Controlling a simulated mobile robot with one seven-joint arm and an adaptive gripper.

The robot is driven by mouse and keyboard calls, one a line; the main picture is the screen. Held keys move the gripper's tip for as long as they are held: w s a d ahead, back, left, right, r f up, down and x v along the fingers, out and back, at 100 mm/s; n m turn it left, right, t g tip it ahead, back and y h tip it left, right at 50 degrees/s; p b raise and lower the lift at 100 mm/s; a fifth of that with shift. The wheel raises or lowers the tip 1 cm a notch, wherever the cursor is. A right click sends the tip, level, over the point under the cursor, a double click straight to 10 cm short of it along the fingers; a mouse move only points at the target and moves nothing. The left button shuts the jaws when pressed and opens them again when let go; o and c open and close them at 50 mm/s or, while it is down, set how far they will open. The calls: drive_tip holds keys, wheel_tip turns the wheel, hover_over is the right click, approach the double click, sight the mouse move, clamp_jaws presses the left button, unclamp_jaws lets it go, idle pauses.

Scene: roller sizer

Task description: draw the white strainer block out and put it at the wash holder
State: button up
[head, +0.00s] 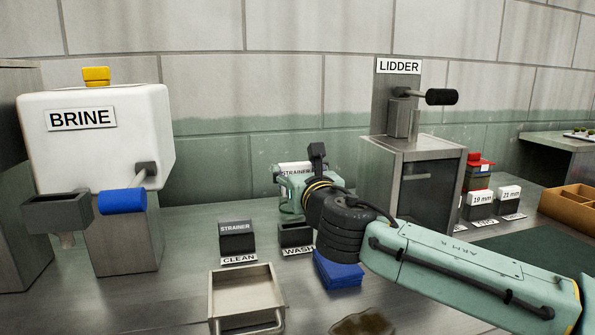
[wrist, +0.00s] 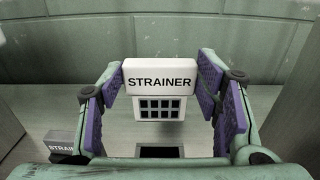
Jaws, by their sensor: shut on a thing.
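The white strainer block (wrist: 160,78), marked STRAINER with a grid on its lower part, is held upright between the purple pads of my gripper (wrist: 161,84). In the head view the white block (head: 297,168) shows partly behind my gripper (head: 293,185), above the counter. The wash holder (head: 296,236), a dark box labelled WASH, stands below my gripper in the head view. In the wrist view a dark opening (wrist: 169,152) lies below the block, with a gap between them.
A dark grey STRAINER block (head: 236,228) sits in the CLEAN place left of the wash holder. The BRINE tank (head: 100,140) stands left, the LIDDER machine (head: 412,185) right.

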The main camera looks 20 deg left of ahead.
drive_tip(key=shift+s, duration=0.1)
drive_tip(key=shift+f+b, duration=1.95)
drive_tip(key=shift+f, duration=0.95)
drive_tip(key=shift+f+b, duration=1.45)
drive_tip(key=shift+f, duration=1.1)
drive_tip(key=o, duration=1.3)
drive_tip(key=shift+o, duration=0.2)
drive_tip(key=v, duration=1)
drive_tip(key=shift+s+d, duration=0.25)
drive_tip(key=shift+d, duration=0.1)
drive_tip(key=shift+s+d, duration=0.3)
drive_tip(key=shift+s, duration=0.25)
